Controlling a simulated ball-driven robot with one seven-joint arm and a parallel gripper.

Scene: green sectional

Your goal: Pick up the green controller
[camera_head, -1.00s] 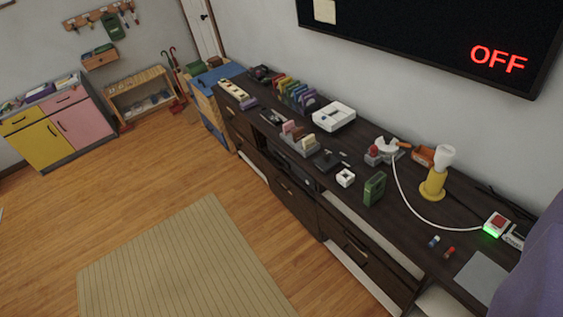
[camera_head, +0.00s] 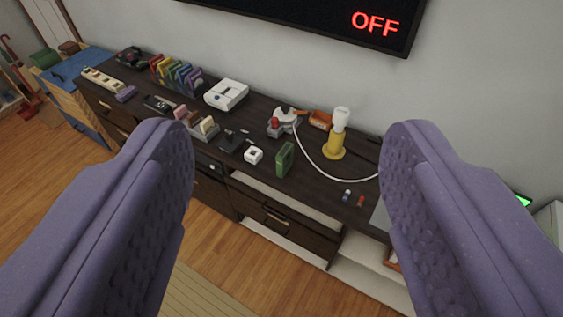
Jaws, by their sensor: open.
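A small green box-shaped thing (camera_head: 285,159) stands upright near the front edge of the dark console (camera_head: 300,195). It is the only clearly green item among the things at the middle of the console; I cannot tell from its shape whether it is the controller. My gripper (camera_head: 287,135) is open and empty, its two purple padded fingers wide apart. The green thing lies between the fingers in the picture but well beyond them. The fingers hide parts of the console's front and right end.
Beside the green thing are a white cube (camera_head: 253,155) and a yellow lamp-like object (camera_head: 335,145) with a white top. A white cable curves nearby. A white console (camera_head: 227,94) and coloured cases stand farther left. A wall screen (camera_head: 330,20) reads OFF. Wooden floor is free in front.

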